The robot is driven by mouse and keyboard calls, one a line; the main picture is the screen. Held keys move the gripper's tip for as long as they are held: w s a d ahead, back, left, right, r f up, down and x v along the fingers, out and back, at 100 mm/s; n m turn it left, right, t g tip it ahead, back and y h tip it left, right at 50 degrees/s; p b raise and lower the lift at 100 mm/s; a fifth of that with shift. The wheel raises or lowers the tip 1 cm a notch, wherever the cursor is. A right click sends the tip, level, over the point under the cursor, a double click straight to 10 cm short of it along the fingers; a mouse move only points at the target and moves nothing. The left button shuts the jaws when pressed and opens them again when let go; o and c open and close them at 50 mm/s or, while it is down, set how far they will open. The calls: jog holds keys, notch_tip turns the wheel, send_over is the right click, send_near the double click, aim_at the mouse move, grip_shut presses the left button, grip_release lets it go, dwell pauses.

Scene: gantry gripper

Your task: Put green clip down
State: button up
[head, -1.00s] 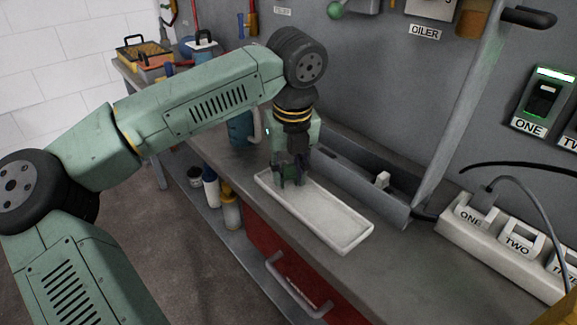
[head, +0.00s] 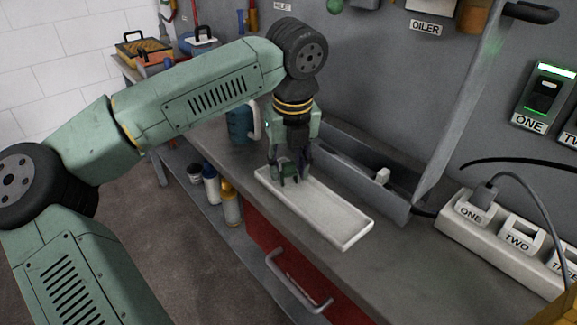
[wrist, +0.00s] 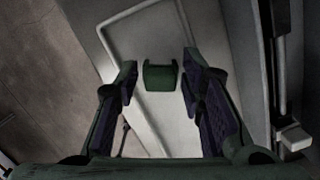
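The green clip (head: 289,174) is at the far left end of the white tray (head: 335,218). In the wrist view, the green clip (wrist: 160,77) appears between the fingers with a gap on each side, over the pale tray (wrist: 195,35). My gripper (head: 290,177) points down over that end of the tray. Its two fingers (wrist: 158,85) are spread on either side of the clip and do not touch it. The clip's underside is hidden, but it appears to rest on the tray.
A long grey open box (head: 350,165) with a raised lid (head: 455,115) stands behind the tray. A white socket strip (head: 495,235) lies at the right. A blue jug (head: 240,125) stands beyond my gripper. Bare bench shows right of the tray.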

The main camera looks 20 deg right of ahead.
notch_tip(320, 180, up, 11)
jog(key=s+b, duration=0.1)
jog(key=shift+s+r, duration=0.15)
jog(key=shift+s, duration=0.2)
